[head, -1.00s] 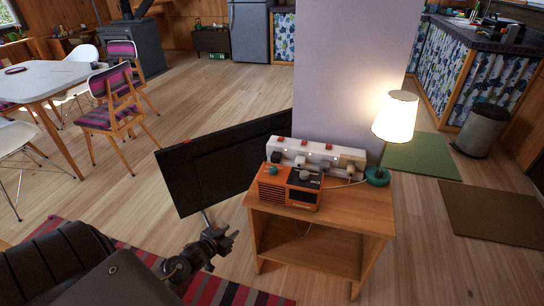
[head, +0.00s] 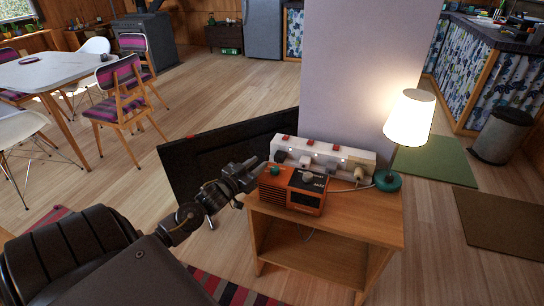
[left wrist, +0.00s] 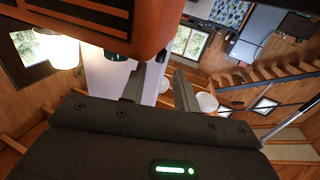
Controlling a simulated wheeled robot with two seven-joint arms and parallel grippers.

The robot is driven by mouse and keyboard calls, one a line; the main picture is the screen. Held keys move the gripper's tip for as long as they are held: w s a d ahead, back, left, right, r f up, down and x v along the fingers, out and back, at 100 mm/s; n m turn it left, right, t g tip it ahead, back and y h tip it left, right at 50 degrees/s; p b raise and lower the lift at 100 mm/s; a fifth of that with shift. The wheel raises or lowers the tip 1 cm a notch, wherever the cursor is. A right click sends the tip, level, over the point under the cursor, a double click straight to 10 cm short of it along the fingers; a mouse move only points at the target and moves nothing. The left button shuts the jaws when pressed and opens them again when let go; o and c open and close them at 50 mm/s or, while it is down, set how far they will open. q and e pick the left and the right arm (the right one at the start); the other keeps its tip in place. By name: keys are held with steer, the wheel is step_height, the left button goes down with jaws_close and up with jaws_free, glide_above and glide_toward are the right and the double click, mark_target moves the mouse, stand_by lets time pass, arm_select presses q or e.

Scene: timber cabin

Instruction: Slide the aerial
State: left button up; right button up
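The orange radio (head: 292,190) with dark grille and a green knob stands on the wooden side table (head: 350,222). Its orange body also fills the top left of the left wrist view (left wrist: 155,22). I cannot make out the aerial for certain in either view. My left gripper (head: 252,172) is at the radio's left end, close to its upper edge; I cannot tell whether it touches. In the left wrist view its two fingers (left wrist: 160,88) stand apart with a gap and nothing visibly held between them. My right gripper is not in view.
A white power strip (head: 325,158) with plugs stands behind the radio. A lit lamp (head: 409,119) stands at the table's right. A dark flat panel (head: 190,165) leans left of the table, behind my left arm. A pale pillar (head: 365,75) rises behind.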

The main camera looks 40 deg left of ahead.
mark_target(267, 156)
arm_select(q)
steer(key=w, duration=0.6)
steer(key=shift+s, duration=0.1)
steer(key=shift+c, duration=0.2)
jaws_close()
